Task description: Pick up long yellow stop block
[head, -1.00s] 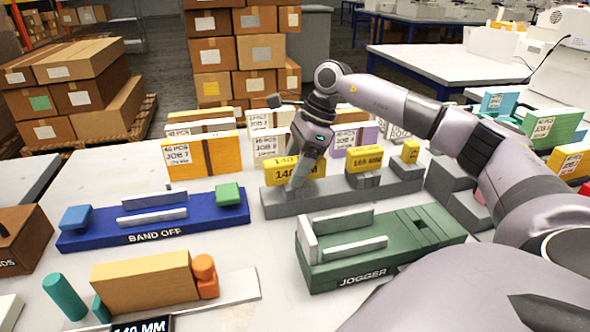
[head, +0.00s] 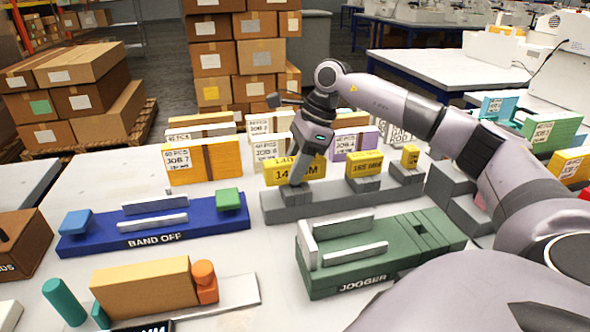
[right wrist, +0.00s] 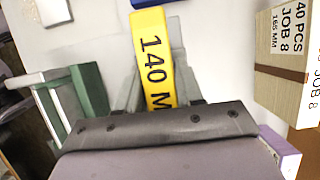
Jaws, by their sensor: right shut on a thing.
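The long yellow stop block (head: 277,173), marked 140 MM, is at the left end of the grey rack (head: 345,203). My right gripper (head: 298,178) reaches down over its middle and is shut on it, covering part of the label. I cannot tell whether the block touches the rack. My left gripper is not in view.
A shorter yellow 165 MM block (head: 364,164) and a small yellow block (head: 410,157) stand on the rack to the right. The green jogger (head: 340,284) and blue band-off fixture (head: 90,240) are in front. Paper stacks (head: 201,160) stand behind.

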